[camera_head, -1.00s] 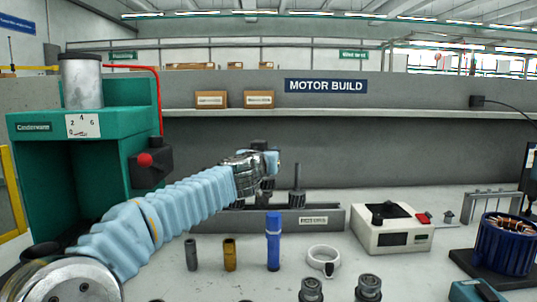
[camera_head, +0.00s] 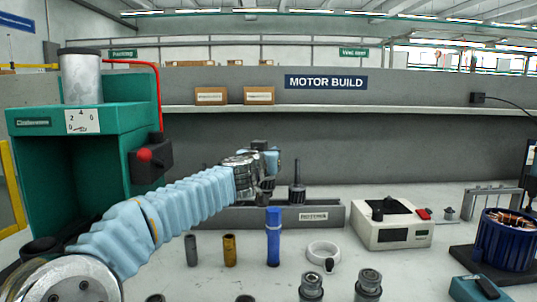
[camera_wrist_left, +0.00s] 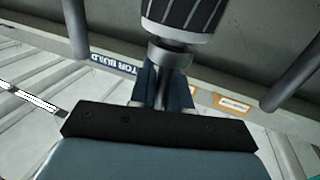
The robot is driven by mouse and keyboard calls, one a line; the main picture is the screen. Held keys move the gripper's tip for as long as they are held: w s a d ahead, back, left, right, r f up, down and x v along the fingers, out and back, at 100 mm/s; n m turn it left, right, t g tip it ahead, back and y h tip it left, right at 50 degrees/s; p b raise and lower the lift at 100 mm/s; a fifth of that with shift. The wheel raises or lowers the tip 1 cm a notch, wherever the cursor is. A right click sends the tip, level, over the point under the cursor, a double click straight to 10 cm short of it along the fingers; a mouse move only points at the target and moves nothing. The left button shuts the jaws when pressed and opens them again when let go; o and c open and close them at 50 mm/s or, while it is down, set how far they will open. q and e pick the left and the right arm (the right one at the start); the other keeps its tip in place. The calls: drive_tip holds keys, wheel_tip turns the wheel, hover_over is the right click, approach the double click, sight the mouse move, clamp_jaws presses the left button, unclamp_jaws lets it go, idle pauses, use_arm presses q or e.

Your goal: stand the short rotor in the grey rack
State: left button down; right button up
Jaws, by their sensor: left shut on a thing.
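My left gripper (camera_head: 268,162) is over the left half of the grey rack (camera_head: 240,217), a long low block on the bench. In the left wrist view the gripper (camera_wrist_left: 165,85) is shut on the rotor (camera_wrist_left: 182,14), which has a dark ribbed body and a grey collar near the fingers. In the head view this rotor (camera_head: 266,184) is a small dark shape mostly hidden by the gripper. I cannot tell whether its lower end is in the rack. Another dark rotor (camera_head: 297,193) stands upright in the rack, right of the gripper. My right gripper is out of view.
In front of the rack stand a grey sleeve (camera_head: 191,251), a brass sleeve (camera_head: 229,250), a blue cylinder (camera_head: 273,240) and a white ring (camera_head: 314,250). A white instrument box (camera_head: 405,233) is to the right. A green press (camera_head: 45,180) stands at left.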

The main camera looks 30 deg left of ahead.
use_arm(q)
drive_tip(key=shift+f, duration=0.1)
drive_tip(key=shift+f+b, duration=1.45)
drive_tip(key=shift+f, duration=0.3)
drive_tip(key=c, duration=1.1)
unclamp_jaws()
drive_tip(key=shift+o, duration=0.5)
drive_tip(key=shift+o, duration=0.3)
drive_tip(key=shift+f, duration=0.15)
drive_tip(key=shift+o, duration=0.8)
